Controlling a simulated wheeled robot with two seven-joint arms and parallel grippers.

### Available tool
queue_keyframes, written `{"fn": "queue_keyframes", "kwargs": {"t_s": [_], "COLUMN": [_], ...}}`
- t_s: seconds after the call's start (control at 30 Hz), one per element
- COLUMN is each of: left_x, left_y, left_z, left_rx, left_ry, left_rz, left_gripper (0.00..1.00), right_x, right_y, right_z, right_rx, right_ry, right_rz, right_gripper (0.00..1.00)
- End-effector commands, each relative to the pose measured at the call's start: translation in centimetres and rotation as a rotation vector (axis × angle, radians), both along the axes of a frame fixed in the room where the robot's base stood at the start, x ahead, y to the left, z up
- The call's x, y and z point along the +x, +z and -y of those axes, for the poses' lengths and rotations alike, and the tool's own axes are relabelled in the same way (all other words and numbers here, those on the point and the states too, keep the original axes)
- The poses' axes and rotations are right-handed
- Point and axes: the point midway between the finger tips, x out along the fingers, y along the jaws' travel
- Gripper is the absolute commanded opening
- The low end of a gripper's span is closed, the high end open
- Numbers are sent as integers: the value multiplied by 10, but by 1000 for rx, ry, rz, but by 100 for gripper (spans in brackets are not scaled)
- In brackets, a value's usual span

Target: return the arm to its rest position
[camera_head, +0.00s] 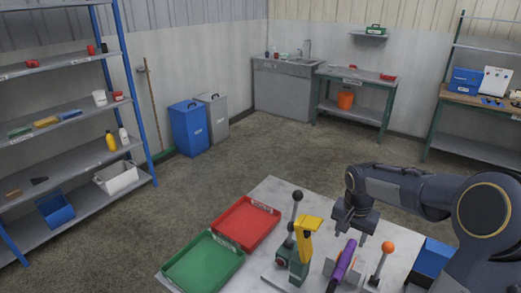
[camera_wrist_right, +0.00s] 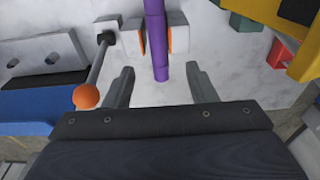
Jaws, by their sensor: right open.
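My right gripper (camera_head: 350,237) is above the right part of the table (camera_head: 270,187), with its arm coming in from the right. In the right wrist view the purple tube (camera_wrist_right: 156,35) runs between orange-lined grey blocks (camera_wrist_right: 178,35), ahead of the fingertips. My left gripper is not in view.
A lever with an orange ball (camera_head: 388,247) stands close to the right gripper. A black-knobbed lever (camera_head: 297,197) and a yellow-topped green device (camera_head: 308,224) are to its left. Red (camera_head: 220,226) and green (camera_head: 180,275) trays lie farther left. A blue box (camera_head: 434,257) is at right.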

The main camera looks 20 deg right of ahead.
Motion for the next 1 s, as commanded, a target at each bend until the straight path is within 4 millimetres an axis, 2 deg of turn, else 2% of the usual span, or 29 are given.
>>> {"fn": "queue_keyframes", "kwargs": {"t_s": [0.13,0.23,0.33,0.47,0.6,0.7,0.83,1.0], "left_x": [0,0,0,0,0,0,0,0], "left_y": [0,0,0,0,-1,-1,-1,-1], "left_z": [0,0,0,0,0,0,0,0], "left_rx": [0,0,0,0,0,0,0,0], "left_ry": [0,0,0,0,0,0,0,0], "left_rz": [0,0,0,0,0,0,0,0], "left_gripper": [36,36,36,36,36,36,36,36], "right_x": [-8,-30,-65,-117,-164,-187,-202,-206], "right_y": [11,32,56,73,74,69,64,62], "right_z": [-8,-29,-61,-106,-146,-166,-180,-184], "right_rx": [14,44,88,139,170,181,188,188], "right_ry": [30,108,230,411,579,665,727,746], "right_rz": [20,68,144,259,376,440,487,498], "right_gripper": [51,51,51,51,51,51,52,52]}}
